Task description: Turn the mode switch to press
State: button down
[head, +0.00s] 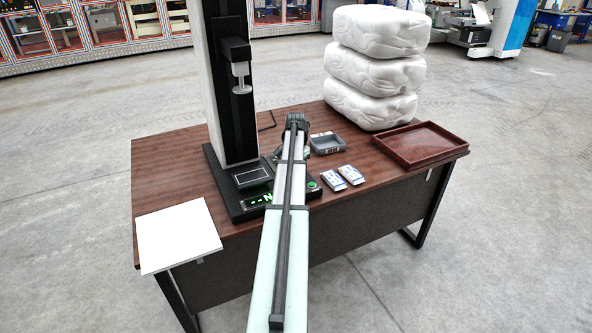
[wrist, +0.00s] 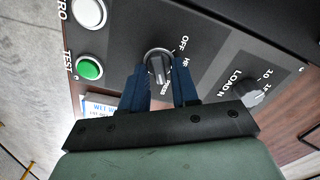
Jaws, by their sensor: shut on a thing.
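The mode switch (wrist: 157,56) is a dark round knob with a raised grip on the black panel (wrist: 205,35) in the wrist view. The fingers cover part of the dial, and I cannot tell exactly which label the knob points to. In the head view my own arm hides the switch and the fingers.
A LOAD N knob (wrist: 252,92), a green TEST button (wrist: 89,67) and a white button (wrist: 89,13) flank the switch. On the table (head: 165,185) are small boxes (head: 342,177), a grey tray (head: 327,143), a red-brown tray (head: 418,145), wrapped bundles (head: 375,70) and a white board (head: 178,236).

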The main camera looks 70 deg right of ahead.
jog(key=c, duration=0.9)
grip_release()
jog(key=shift+r, duration=0.15)
notch_tip(320, 180, up, 14)
jog(key=shift+f, duration=0.2)
jog(key=shift+w+f, duration=0.1)
